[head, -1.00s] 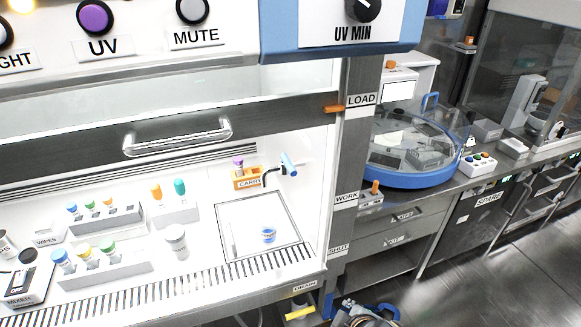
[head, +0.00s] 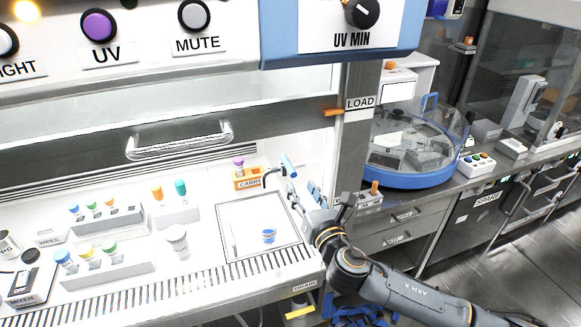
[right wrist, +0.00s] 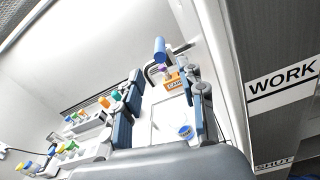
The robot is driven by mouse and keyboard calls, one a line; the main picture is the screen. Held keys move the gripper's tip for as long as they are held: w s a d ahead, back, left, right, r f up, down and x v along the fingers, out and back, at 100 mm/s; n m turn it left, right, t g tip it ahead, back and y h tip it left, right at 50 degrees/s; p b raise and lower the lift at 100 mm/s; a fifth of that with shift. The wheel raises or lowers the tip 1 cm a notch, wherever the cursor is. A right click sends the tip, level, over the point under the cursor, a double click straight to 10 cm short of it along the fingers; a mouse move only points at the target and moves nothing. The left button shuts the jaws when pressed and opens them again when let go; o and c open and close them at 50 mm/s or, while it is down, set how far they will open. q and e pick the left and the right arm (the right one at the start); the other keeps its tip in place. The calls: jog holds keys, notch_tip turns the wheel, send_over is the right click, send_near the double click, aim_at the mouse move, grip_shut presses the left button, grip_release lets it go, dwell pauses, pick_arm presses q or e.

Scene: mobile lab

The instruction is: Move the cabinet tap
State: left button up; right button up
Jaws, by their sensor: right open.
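The cabinet tap (head: 288,165) is on the right inner wall of the cabinet. It has a blue handle and a dark curved spout reaching left. In the right wrist view the tap's blue handle (right wrist: 160,50) lies ahead, between and beyond the finger tips. My right gripper (head: 303,191) has its hand at the right side of the cabinet opening, just below and right of the tap, apart from it. In the right wrist view the right gripper (right wrist: 162,90) is open with nothing between its fingers. My left gripper is not in view.
An orange carry rack (head: 246,183) with a purple-capped tube stands left of the tap. A blue-marked cup (head: 268,236) sits on the outlined mat (head: 245,248). Racks of capped tubes (head: 107,262) stand at left. The cabinet's right post (head: 354,140) is close to my right arm.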

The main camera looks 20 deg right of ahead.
aim_at(290, 170)
jog(key=w+p, duration=0.1)
jog(key=w, duration=0.8)
jog(key=shift+w+a, duration=0.15)
grip_shut()
